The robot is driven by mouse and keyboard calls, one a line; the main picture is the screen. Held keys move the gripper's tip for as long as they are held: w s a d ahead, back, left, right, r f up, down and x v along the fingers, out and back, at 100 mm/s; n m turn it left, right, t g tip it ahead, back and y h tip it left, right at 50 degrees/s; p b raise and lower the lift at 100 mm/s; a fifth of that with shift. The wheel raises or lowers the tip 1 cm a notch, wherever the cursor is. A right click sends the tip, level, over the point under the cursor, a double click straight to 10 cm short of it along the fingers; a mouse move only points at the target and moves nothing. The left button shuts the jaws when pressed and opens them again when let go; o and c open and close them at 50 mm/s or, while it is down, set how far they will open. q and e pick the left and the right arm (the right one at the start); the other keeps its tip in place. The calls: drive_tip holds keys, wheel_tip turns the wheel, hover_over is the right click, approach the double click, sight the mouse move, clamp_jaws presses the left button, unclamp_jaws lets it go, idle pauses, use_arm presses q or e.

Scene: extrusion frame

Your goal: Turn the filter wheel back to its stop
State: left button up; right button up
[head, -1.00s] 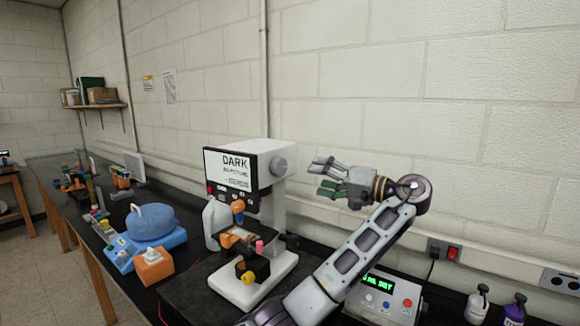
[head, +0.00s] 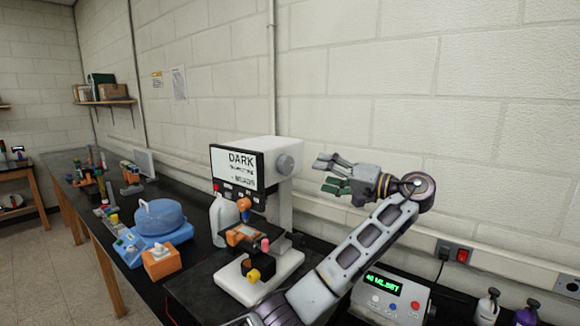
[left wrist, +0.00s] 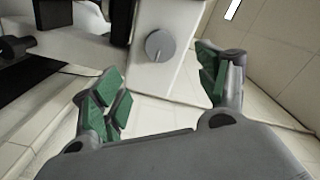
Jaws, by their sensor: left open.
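The filter wheel (head: 285,164) appears to be the round grey knob on the side of the white microscope (head: 278,205). It also shows in the left wrist view (left wrist: 160,46), with a groove across its face. My left gripper (head: 328,174) is to the right of the wheel in the head view, with a gap between them. In the left wrist view the green-padded fingers of my left gripper (left wrist: 162,78) are spread apart and empty. The wheel lies beyond the fingertips, between them in the picture. My right gripper is not in view.
A control box (head: 388,300) with a green display stands by my left arm. Bottles (head: 487,305) stand at lower right. The wall is behind.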

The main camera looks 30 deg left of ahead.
use_arm(q)
drive_tip(key=p, duration=0.2)
approach(289, 166)
drive_tip(key=shift+a, duration=1.55)
drive_tip(key=a, duration=0.2)
drive_tip(key=a+p, duration=0.1)
drive_tip(key=a, duration=0.2)
drive_tip(key=shift+w+a, duration=0.2)
drive_tip(key=shift+w, duration=0.05)
drive_tip(key=shift+a+p, duration=0.35)
drive_tip(key=shift+a, duration=0.3)
drive_tip(key=c, duration=1)
